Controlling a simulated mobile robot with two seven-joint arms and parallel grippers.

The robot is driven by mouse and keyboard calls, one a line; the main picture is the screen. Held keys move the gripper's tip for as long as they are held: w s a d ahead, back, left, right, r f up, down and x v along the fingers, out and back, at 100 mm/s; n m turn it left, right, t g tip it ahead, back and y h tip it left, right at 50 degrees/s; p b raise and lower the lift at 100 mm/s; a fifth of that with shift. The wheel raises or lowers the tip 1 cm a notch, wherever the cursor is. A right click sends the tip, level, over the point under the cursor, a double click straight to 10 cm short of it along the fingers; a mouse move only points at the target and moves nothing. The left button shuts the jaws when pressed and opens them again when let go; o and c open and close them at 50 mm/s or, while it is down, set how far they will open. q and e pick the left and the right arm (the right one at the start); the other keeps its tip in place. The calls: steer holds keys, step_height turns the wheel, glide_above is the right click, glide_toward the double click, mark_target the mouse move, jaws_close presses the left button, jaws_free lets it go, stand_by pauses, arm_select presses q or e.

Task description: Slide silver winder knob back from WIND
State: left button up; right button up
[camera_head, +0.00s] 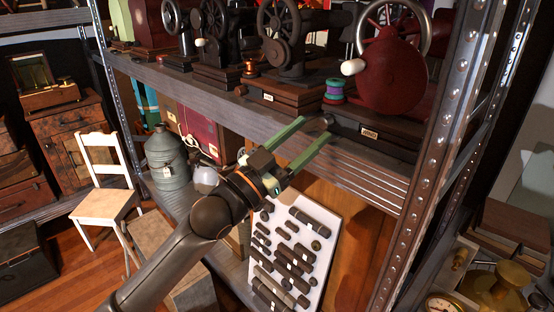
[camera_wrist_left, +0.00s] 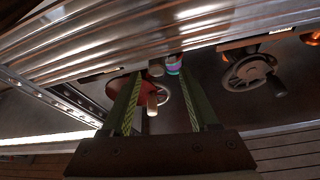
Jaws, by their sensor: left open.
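The dark red sewing machine (camera_head: 392,75) has a silver handwheel and a cream crank handle (camera_head: 353,67), and stands on a dark wooden base (camera_head: 385,138) on the upper shelf. A small grey-silver knob (camera_head: 326,121) shows at the base's left front; a similar knob (camera_wrist_left: 155,69) shows in the left wrist view. My left gripper (camera_head: 316,127) has its two green fingers apart. The tips are at the knob, one to each side in the picture; I cannot tell whether they touch it. The word WIND is not legible. My right gripper is in neither view.
A green and purple thread spool (camera_head: 334,91) stands just left of the red machine. Dark sewing machines (camera_head: 285,45) line the shelf further left. The metal shelf edge (camera_head: 240,118) runs beneath the fingers, and a steel upright (camera_head: 440,165) stands to the right.

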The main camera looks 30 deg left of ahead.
arm_select(q)
steer(key=b+v, duration=0.2)
steer(key=v, duration=0.8)
steer(key=shift+s+a, duration=0.2)
steer(key=shift+s, duration=0.05)
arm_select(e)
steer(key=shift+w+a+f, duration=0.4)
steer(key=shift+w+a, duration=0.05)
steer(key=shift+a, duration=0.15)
arm_select(q)
steer(key=shift+f, duration=0.1)
